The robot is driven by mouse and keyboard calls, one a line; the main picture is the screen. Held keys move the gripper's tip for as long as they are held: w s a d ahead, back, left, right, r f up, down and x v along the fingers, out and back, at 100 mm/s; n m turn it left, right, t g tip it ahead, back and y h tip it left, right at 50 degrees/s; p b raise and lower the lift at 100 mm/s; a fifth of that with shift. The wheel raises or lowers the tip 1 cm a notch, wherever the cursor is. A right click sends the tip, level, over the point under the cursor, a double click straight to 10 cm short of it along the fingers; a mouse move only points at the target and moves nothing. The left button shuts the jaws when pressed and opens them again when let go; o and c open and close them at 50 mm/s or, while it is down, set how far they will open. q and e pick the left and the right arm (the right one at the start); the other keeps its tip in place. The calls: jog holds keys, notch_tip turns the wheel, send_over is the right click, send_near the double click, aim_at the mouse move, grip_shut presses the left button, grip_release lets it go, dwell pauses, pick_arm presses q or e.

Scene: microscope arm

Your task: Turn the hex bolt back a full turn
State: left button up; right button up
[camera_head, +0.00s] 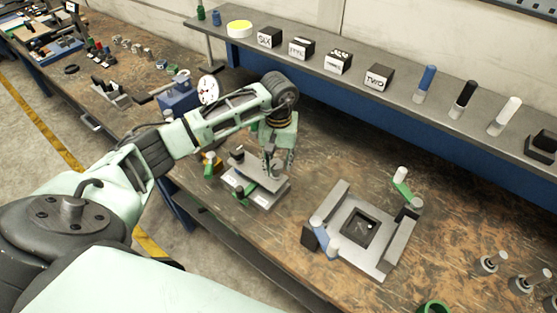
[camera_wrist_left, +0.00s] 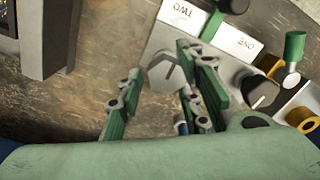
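My left gripper (camera_head: 279,158) points down over a small grey fixture of stacked plates (camera_head: 267,197) on the bench. In the left wrist view, the green-and-grey fingers of this gripper (camera_wrist_left: 163,85) stand apart, with a gap between them. A pale grey curved part (camera_wrist_left: 172,62) of the fixture shows beyond the fingertips. I cannot make out the hex bolt for certain; the fingers hide part of the fixture. White labels reading TWO (camera_wrist_left: 184,14) and ONE (camera_wrist_left: 238,43) are upside down beside the fingers. My right gripper is not in view.
Green and yellow knobs (camera_head: 211,163) sit close to the fixture. A grey square frame (camera_head: 378,262) with upright blocks stands to the right. A raised shelf (camera_head: 310,62) with labelled blocks and coloured cylinders runs behind. Bare bench lies between the frame and shelf.

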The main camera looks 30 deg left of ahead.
pick_arm(q)
grip_shut()
